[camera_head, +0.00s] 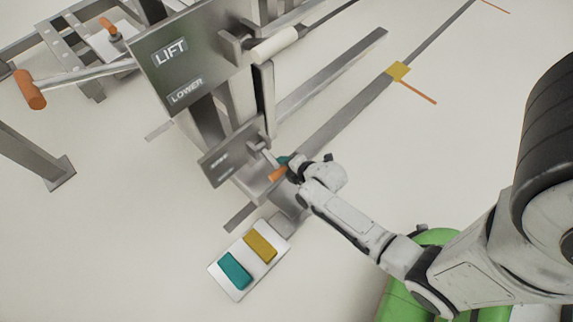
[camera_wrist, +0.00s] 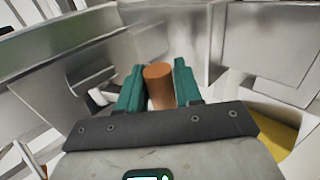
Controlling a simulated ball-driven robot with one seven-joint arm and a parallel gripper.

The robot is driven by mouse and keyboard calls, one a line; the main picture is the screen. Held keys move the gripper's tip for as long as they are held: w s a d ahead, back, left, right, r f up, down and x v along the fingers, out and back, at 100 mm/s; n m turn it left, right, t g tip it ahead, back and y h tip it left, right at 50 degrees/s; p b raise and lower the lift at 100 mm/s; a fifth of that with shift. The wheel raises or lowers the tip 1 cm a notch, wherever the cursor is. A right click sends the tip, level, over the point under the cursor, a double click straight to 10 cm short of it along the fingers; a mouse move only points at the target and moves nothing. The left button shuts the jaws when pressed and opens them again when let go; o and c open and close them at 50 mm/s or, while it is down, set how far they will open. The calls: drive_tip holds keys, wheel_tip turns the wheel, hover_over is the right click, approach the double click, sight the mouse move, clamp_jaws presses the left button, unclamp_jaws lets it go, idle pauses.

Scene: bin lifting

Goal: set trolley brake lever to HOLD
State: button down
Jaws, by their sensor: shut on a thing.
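The trolley brake lever has an orange cylindrical grip (camera_head: 278,173), low on the machine beside a small grey label plate (camera_head: 231,152). The plate's lettering is too small to read. My gripper (camera_head: 285,166) is at the lever. In the wrist view the orange grip (camera_wrist: 159,86) stands between the two teal fingers of my gripper (camera_wrist: 158,90), which are shut on it. The gripper hides part of the lever in the head view, so its exact setting cannot be told.
A larger plate marked LIFT and LOWER (camera_head: 185,60) stands above, with a pale-gripped lever (camera_head: 272,46) beside it. An orange-handled crank (camera_head: 30,90) is at left. A pedal board with yellow and teal pads (camera_head: 217,282) lies below. A floor rail (camera_head: 345,125) runs to upper right. Open floor lies right.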

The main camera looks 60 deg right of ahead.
drive_tip(key=c, duration=0.9)
unclamp_jaws()
drive_tip(key=shift+f, duration=0.1)
drive_tip(key=p+v, duration=0.4)
drive_tip(key=v, duration=0.7)
drive_tip(key=shift+p, duration=0.4)
